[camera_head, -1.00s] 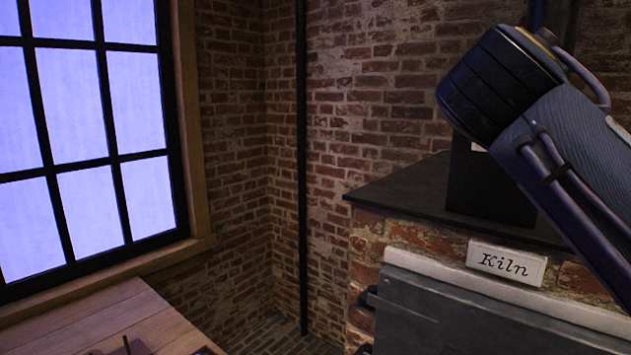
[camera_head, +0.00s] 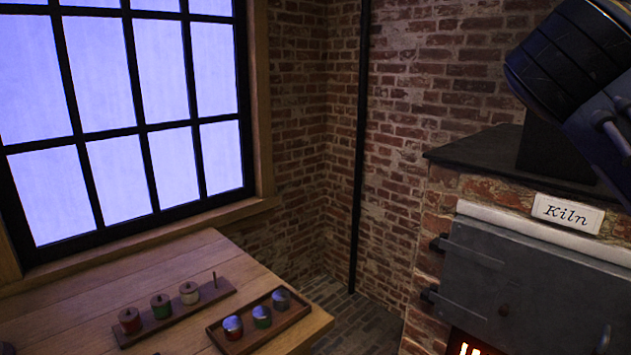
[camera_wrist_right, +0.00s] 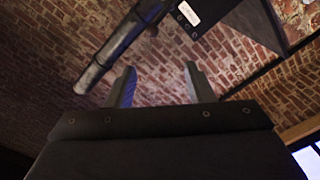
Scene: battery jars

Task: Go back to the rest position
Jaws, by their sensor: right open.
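My right gripper (camera_wrist_right: 158,88) shows in the right wrist view with its two fingers apart and nothing between them. Brick wall lies beyond the fingers. In the head view one of my arm links comes in at the upper right, in front of the kiln; no gripper shows there. My left gripper is out of view.
A wooden table (camera_head: 120,275) stands at the lower left under a window (camera_head: 120,120). It holds a peg board (camera_head: 180,318) with several small pieces and a tray (camera_head: 268,330) with several silver-topped jars. A brick kiln (camera_head: 520,262) stands at the right, glowing below its door.

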